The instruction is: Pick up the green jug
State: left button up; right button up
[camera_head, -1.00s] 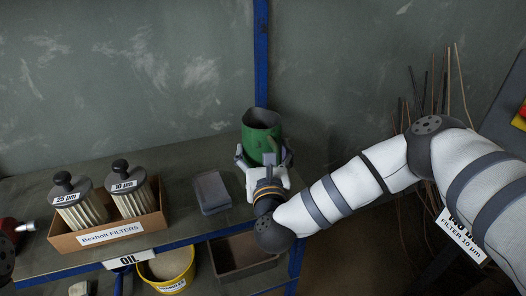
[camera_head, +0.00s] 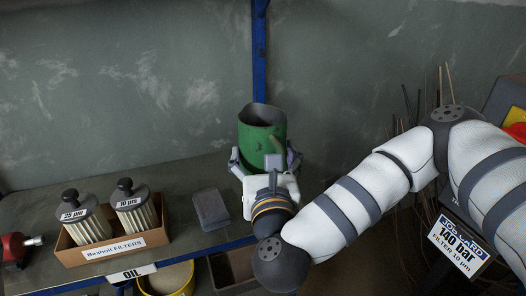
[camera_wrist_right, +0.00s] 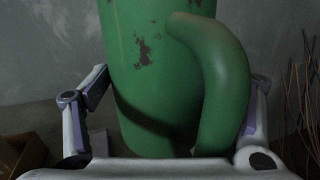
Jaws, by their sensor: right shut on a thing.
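The green jug (camera_head: 255,142) is upright at the right end of the shelf in the head view, its dark open mouth facing up. Its lower part is hidden there by my right gripper (camera_head: 263,158). That gripper is shut on the jug, one finger on each side. In the right wrist view the jug (camera_wrist_right: 150,75) fills the middle, with chipped paint and its curved handle towards the camera. Its base shows between the fingers; I cannot tell for certain how far it is above the shelf. My left gripper is not in view.
A grey block (camera_head: 211,209) lies on the shelf (camera_head: 185,180) left of the jug. A cardboard box (camera_head: 112,245) holds two filters. A blue post (camera_head: 260,60) stands behind the jug. A labelled filter box (camera_head: 460,245) and thin rods (camera_head: 440,90) are at the right.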

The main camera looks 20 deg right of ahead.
aim_at(265, 149)
jog(key=s+r+p, duration=0.1)
jog(key=s+r, duration=0.1)
jog(key=shift+s+a+r+p, duration=0.3)
jog(key=shift+p, duration=0.05)
jog(key=shift+s+a+f, duration=0.25)
jog(key=shift+s+f, duration=0.05)
jog(key=shift+f, duration=0.15)
jog(key=shift+s+a, duration=0.15)
jog(key=shift+s, duration=0.2)
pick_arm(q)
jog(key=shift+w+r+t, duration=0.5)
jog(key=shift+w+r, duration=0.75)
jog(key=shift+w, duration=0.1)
pick_arm(e)
jog(key=shift+s+r, duration=0.3)
jog(key=shift+s, duration=0.05)
